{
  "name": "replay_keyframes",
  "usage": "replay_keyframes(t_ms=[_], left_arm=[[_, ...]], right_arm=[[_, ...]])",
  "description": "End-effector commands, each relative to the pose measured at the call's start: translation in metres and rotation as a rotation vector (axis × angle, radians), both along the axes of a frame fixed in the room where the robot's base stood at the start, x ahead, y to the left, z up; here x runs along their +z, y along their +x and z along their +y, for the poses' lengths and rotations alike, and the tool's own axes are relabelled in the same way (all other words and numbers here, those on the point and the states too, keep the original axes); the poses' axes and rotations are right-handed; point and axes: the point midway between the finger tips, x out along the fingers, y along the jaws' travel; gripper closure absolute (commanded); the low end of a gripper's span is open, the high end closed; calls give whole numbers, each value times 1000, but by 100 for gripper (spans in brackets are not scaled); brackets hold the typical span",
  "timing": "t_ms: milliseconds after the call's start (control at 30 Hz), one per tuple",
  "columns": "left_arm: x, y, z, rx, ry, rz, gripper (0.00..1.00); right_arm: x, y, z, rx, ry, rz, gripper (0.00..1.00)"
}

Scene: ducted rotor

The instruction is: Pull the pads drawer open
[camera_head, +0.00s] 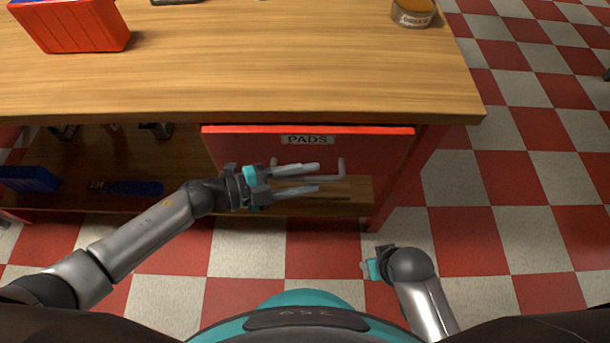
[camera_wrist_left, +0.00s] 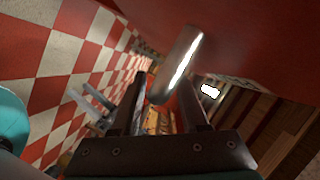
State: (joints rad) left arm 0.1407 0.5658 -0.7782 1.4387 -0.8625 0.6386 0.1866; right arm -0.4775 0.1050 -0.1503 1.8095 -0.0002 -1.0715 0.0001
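The red pads drawer (camera_head: 235,150) is under the right part of the bench top, with a "PADS" label (camera_head: 307,140) on its front. The front sits close under the table edge and looks closed. Its metal bar handle (camera_head: 341,168) is below the label, partly hidden by my fingers. My left gripper (camera_head: 319,178) is open in front of the drawer, fingers pointing right along the handle. In the left wrist view the handle (camera_wrist_left: 178,62) shows between and beyond the open fingertips (camera_wrist_left: 163,88); I cannot tell whether they touch it. My right gripper (camera_head: 368,269) is low, away from the drawer, its fingers barely visible.
The wooden bench top (camera_head: 260,75) carries a red bin (camera_head: 75,30) at far left and a can (camera_head: 413,12) at far right. Blue items (camera_head: 125,188) lie on the lower shelf at left.

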Motion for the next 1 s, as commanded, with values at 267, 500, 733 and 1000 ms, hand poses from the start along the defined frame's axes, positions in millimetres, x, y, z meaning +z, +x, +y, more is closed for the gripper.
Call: replay_keyframes(t_ms=[267, 500, 733, 1000], left_arm=[[0, 0, 0, 0, 0, 0, 89], [0, 0, 0, 0, 0, 0, 100], [0, 0, 1, -1, 1, 0, 100], [-1, 0, 1, -1, 1, 0, 100]], right_arm=[[0, 0, 0, 0, 0, 0, 50], [0, 0, 0, 0, 0, 0, 50], [0, 0, 0, 0, 1, 0, 50], [0, 0, 0, 0, 1, 0, 50]])
